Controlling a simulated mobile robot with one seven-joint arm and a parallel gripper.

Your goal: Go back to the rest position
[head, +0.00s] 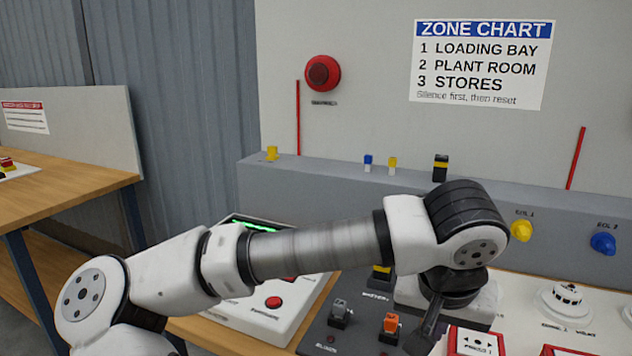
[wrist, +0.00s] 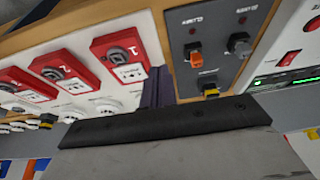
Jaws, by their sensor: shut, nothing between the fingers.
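My gripper (head: 420,342) hangs from my bent arm over the bench at the lower right of the head view, pointing down. Its dark fingers (wrist: 157,88) also show in the wrist view, close together with nothing seen between them. It is above the area between the dark switch plate (head: 316,338) and the red call points. The plate carries a grey switch (head: 340,312), an orange switch (head: 389,325) and a yellow-and-black switch (head: 381,274), partly hidden by my arm. My wrist hides part of the bench behind it.
Red call points (wrist: 124,57) stand beside the switch plate. A white detector (head: 566,302) is at the right. A panel with a green display (head: 252,224) is behind my forearm. A grey ledge (head: 310,178) and upright board rise behind. Another wooden bench (head: 75,200) is left.

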